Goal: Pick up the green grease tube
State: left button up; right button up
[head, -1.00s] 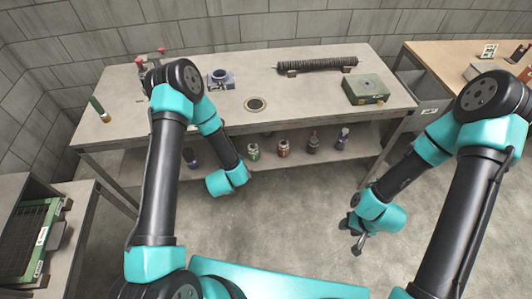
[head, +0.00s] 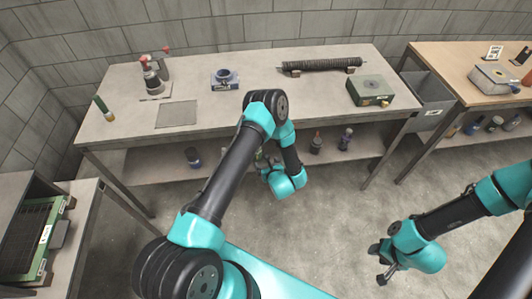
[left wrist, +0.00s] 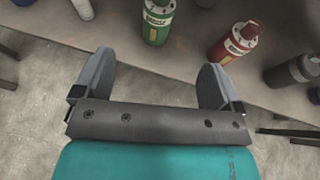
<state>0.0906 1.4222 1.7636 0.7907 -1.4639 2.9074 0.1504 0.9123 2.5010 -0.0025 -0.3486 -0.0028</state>
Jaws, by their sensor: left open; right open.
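In the left wrist view a green container (left wrist: 158,20) with a white label stands on the lower shelf, just beyond my left gripper (left wrist: 153,78). Its top is cut off by the frame. My left gripper is open and empty, its fingers short of the container and apart from it. I cannot tell which is the grease tube. My right gripper (head: 384,276) is open over the floor.
A red and white bottle (left wrist: 236,42) and a dark bottle (left wrist: 292,72) are right of the green container. The tabletop (head: 205,115) overhangs the shelf (head: 150,168). A green box (head: 370,91) and a dark roller (head: 320,64) are on top.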

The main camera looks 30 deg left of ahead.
pick_arm(q)
jog(key=shift+n, duration=0.3)
jog(key=x, duration=1.2)
jog(key=shift+w+a, duration=0.1)
jog(key=shift+x, duration=2.55)
jog(key=shift+r, duration=0.1)
jog(key=shift+c, duration=0.3)
jog(key=c, duration=1)
